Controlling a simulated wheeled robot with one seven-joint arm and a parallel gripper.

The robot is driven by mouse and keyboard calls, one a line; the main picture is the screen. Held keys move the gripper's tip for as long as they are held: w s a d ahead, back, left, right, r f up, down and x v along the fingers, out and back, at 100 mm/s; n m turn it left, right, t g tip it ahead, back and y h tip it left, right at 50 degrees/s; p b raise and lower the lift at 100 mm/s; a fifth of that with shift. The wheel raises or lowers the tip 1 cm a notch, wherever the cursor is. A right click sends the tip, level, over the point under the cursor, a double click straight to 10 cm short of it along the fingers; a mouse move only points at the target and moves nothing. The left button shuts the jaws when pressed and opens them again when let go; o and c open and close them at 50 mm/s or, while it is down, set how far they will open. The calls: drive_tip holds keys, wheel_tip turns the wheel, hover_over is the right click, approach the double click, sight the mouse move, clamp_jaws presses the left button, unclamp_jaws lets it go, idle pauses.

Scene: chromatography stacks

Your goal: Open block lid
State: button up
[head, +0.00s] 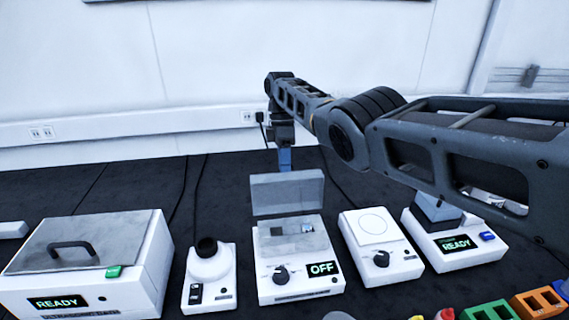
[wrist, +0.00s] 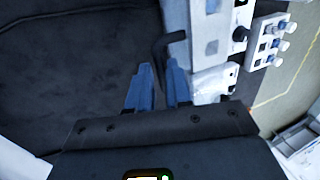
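The block unit (head: 300,261) is a white box with a black knob and a display reading OFF, in the middle of the bench in the head view. Its grey see-through lid (head: 288,193) stands raised, roughly upright, at the back edge, and the top below it is uncovered. My gripper (head: 285,160) points down just behind the lid's upper edge; the lid hides its tips. In the wrist view the two blue fingers (wrist: 158,66) are a little apart with nothing clear between them. A dark bent piece (wrist: 167,42) lies just past the tips; I cannot tell whether they touch it.
Left are a white device with a dark round top (head: 208,270) and a lidded bath (head: 85,265) reading READY. Right are a flat plate device (head: 380,247) and another READY unit (head: 455,240). Coloured racks (head: 490,310) sit at front right. Cables cross the dark bench behind.

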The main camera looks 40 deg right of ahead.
drive_tip(key=shift+o, duration=1.4)
drive_tip(key=shift+f, duration=0.1)
drive_tip(key=b+v, duration=0.4)
drive_tip(key=v, duration=0.3)
drive_tip(key=shift+r, duration=0.35)
drive_tip(key=shift+c, duration=0.4)
